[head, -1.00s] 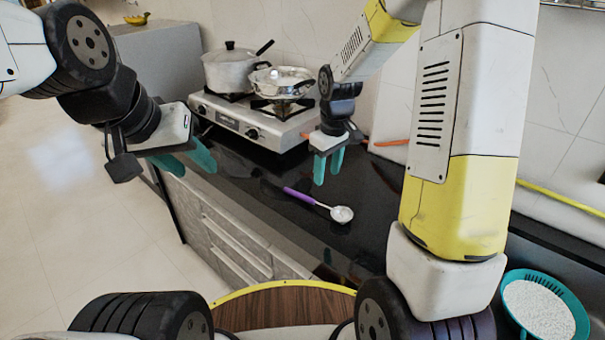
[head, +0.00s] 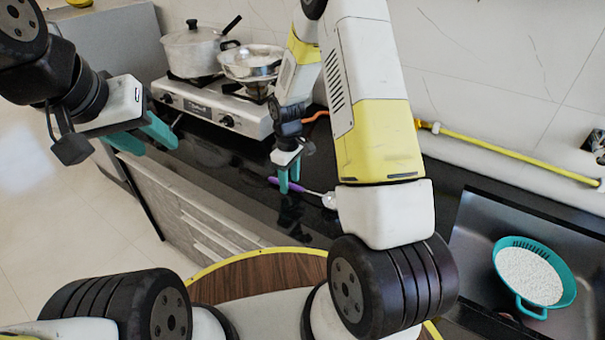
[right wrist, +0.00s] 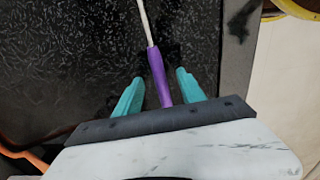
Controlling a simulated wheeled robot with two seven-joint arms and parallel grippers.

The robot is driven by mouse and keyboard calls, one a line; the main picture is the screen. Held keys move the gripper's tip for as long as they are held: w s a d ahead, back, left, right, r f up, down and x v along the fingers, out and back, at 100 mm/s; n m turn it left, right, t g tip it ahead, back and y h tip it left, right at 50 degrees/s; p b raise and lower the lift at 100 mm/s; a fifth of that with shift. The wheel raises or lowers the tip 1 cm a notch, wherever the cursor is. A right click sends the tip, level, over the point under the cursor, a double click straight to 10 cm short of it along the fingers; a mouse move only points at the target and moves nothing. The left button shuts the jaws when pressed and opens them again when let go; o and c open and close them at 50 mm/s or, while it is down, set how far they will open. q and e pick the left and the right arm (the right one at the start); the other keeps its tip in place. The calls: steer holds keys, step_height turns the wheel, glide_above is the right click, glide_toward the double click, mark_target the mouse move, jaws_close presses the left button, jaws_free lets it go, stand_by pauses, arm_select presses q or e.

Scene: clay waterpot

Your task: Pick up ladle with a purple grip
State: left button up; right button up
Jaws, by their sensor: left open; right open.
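The ladle lies on the black countertop. Its purple grip (head: 287,184) and pale bowl (head: 329,200) show in the head view, the bowl partly hidden by my right arm. My right gripper (head: 290,189) is open, fingers pointing down, at the purple grip. In the right wrist view the purple grip (right wrist: 158,72) runs between the two teal fingertips (right wrist: 158,85), with a gap on both sides; the grip's near end is hidden by the gripper body. My left gripper (head: 160,139) is open and empty at the left, in front of the counter's left part.
A gas stove (head: 213,108) with a lidded pot (head: 192,50) and a metal pan (head: 250,62) stands behind. A teal colander (head: 530,276) with white grains sits in the sink at right. An orange hose (head: 316,116) runs along the wall. The counter around the ladle is clear.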

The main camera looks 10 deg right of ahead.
steer(key=shift+f, duration=0.45)
steer(key=shift+s, duration=0.1)
jaws_close()
steer(key=shift+r, duration=0.15)
steer(key=shift+r, duration=0.6)
step_height(320, 180, up, 2)
steer(key=shift+r, duration=0.2)
steer(key=s, duration=1)
steer(key=s+d+r, duration=0.1)
steer(key=s, duration=0.5)
